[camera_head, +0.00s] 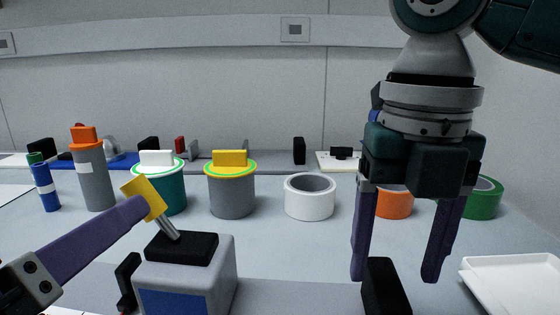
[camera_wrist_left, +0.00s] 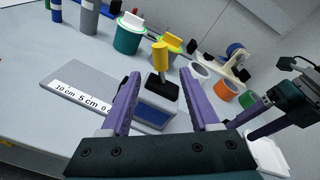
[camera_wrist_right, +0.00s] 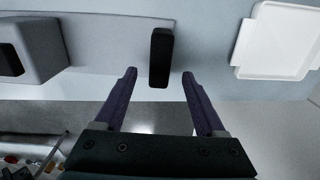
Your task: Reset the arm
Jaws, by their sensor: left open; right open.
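My left gripper (camera_wrist_left: 165,105) is open. In the head view only one purple finger and part of its mount show at the lower left. In the left wrist view its fingers point toward a grey box (camera_wrist_left: 158,112) with a black top and a yellow-headed metal lever (camera_wrist_left: 160,56). In the head view the finger's tip overlaps the yellow lever head (camera_head: 144,197); I cannot tell if they touch. My right gripper (camera_head: 393,275) is open and points down at the right. A black upright block (camera_head: 385,288) shows between its fingers, and also in the right wrist view (camera_wrist_right: 159,58). The gripper holds nothing.
A white tray (camera_head: 515,281) lies at the right. Behind stand a white ring (camera_head: 310,199), an orange roll (camera_head: 394,204), a green roll (camera_head: 484,199), a grey canister (camera_head: 232,196), a teal canister (camera_head: 172,197) and a grey cylinder (camera_head: 95,180). A ruler plate (camera_wrist_left: 72,92) lies beside the box.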

